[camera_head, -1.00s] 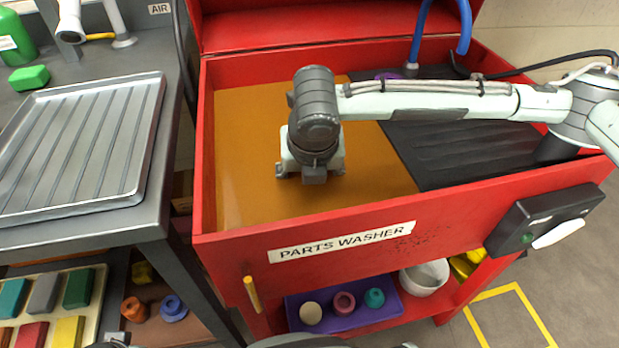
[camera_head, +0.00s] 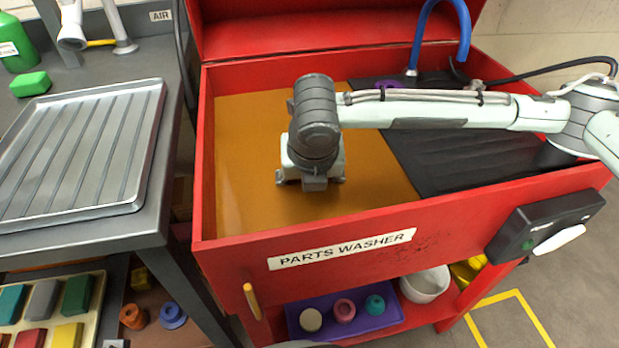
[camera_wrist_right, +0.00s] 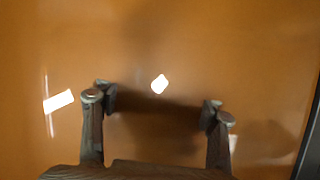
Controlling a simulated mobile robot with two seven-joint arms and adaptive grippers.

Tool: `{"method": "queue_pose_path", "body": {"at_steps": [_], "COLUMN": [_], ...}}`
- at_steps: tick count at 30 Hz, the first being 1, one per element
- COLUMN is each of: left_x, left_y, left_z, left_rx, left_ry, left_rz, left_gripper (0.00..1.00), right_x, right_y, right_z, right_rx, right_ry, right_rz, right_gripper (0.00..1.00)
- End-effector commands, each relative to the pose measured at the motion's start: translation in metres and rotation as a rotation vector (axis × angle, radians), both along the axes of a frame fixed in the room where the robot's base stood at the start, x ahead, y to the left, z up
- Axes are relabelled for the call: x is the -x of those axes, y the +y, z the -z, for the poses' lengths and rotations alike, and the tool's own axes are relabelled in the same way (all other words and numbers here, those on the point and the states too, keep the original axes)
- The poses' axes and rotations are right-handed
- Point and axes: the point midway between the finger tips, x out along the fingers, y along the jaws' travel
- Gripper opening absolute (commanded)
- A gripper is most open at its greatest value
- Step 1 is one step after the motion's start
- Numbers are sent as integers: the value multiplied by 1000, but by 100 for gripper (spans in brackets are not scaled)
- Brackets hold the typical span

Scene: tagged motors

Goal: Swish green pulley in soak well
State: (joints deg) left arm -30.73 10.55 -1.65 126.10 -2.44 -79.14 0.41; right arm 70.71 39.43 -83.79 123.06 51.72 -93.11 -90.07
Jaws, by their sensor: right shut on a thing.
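The soak well is the left part of the red parts washer (camera_head: 345,240), filled with murky brown liquid (camera_head: 250,140). My right gripper (camera_head: 312,180) points down into it near the middle. In the right wrist view its two fingers (camera_wrist_right: 155,106) stand well apart, with their tips at or under the liquid. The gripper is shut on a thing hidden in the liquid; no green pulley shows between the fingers. A teal pulley (camera_head: 375,305) sits in a purple tray (camera_head: 350,325) on the lower shelf. My left gripper is not in view.
Red walls surround the well. A black ribbed drain board (camera_head: 450,165) and a blue faucet (camera_head: 418,40) are at its right and back. A metal tray (camera_head: 80,150) lies on the left bench. A control box (camera_head: 545,230) sticks out at the front right.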

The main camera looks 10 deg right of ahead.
Motion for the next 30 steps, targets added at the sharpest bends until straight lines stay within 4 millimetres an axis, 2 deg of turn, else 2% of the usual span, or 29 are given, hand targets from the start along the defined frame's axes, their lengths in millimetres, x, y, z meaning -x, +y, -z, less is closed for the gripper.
{"method": "queue_pose_path", "body": {"at_steps": [4, 14, 30], "left_x": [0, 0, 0], "left_y": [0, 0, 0], "left_z": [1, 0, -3], "left_rx": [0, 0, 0], "left_ry": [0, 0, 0], "left_rz": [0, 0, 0], "left_gripper": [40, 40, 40], "right_x": [-1, -1, -1], "right_y": [0, 0, 1], "right_z": [6, 4, -39], "right_rx": [-1, -1, -2], "right_ry": [-2, -3, -5], "right_rz": [0, -1, -1], "right_gripper": [32, 32, 32]}}
